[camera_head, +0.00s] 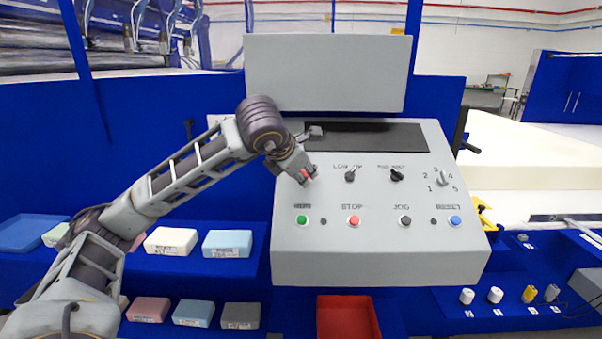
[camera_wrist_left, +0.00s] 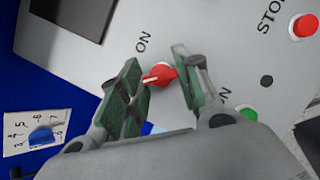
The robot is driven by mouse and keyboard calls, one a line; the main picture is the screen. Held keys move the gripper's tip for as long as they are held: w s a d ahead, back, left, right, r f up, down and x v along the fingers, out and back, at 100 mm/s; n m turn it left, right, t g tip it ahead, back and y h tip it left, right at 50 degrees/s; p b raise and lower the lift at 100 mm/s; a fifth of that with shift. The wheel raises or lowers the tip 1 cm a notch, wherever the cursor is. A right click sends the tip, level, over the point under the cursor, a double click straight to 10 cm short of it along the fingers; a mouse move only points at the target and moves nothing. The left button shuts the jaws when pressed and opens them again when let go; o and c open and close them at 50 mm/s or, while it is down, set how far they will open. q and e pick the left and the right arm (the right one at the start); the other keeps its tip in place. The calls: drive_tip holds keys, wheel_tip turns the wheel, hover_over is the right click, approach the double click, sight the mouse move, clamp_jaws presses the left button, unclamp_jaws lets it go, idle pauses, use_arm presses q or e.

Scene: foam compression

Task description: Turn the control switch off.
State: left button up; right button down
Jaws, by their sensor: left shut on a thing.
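The control panel (camera_head: 380,255) is a grey sloped box facing me. The red control switch (camera_head: 305,175) is at its upper left, mostly covered by my left gripper (camera_head: 303,177). A pale pointer line on the switch aims toward the left finger. The word ON is printed beside the switch. Any OFF mark is hidden. My right gripper is not in view.
Nearby on the panel are a green button (camera_head: 302,220), a red STOP button (camera_head: 354,220), a black JOG button (camera_head: 405,220) and a blue RESET button (camera_head: 455,220). Black selector knobs (camera_head: 350,175) sit right of the gripper. Foam blocks (camera_head: 171,241) lie at left; a red tray (camera_head: 347,318) is below.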

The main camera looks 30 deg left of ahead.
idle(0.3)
use_arm(q)
drive_tip(key=o, duration=1)
drive_tip(key=shift+s+r, duration=0.1)
drive_tip(key=shift+v, duration=5.9)
